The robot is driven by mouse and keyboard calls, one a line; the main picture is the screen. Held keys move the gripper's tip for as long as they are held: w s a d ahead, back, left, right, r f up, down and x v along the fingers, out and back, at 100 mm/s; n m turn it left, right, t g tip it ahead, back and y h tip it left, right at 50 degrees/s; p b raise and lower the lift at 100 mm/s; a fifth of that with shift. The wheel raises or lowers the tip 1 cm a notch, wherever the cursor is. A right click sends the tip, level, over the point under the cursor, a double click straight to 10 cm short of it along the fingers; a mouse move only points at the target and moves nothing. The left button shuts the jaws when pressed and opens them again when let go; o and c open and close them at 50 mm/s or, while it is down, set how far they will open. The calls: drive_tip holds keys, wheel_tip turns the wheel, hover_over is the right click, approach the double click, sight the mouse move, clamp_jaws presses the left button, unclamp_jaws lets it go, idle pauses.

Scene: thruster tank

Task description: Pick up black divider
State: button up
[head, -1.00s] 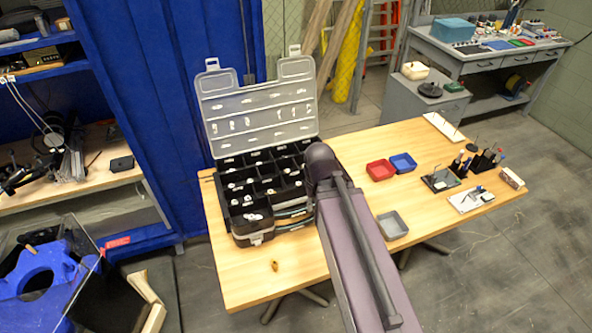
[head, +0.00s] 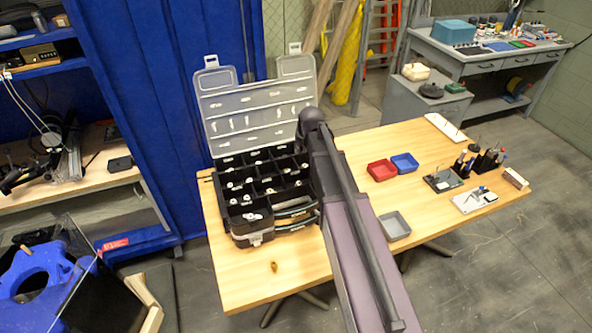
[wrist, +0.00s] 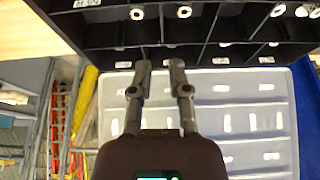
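An open black organizer case (head: 241,225) stands on the table, its inside split by thin black dividers (wrist: 208,42) into compartments. In the wrist view, my gripper (wrist: 160,66) is at the case's edge by the lid. Its two fingers are apart, with a gap between them and nothing visibly held. A thin divider (wrist: 161,26) runs in line with that gap, between two white rings. I cannot tell whether the fingertips touch or straddle it. In the head view my arm hides the gripper and the right part of the case.
The clear lid (head: 255,100) stands open behind the case. White ring-shaped parts (wrist: 184,11) lie in several compartments. Red (head: 382,171), blue (head: 404,163) and grey (head: 394,226) trays sit to the right. The table's front left (head: 240,285) is mostly clear.

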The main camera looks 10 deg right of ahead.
idle(0.3)
drive_tip(key=b, duration=0.7)
hover_over(295, 165)
drive_tip(key=s, duration=0.2)
drive_tip(key=f, duration=0.7)
drive_tip(key=shift+s+d, duration=0.2)
drive_tip(key=shift+d, duration=0.15)
drive_tip(key=shift+w+f+b, duration=0.2)
drive_tip(key=shift+f+b, duration=0.25)
drive_tip(key=shift+f, duration=0.15)
drive_tip(key=shift+b+x, duration=2.35)
drive_tip(key=shift+x, duration=0.1)
drive_tip(key=shift+w+a, duration=0.15)
clamp_jaws()
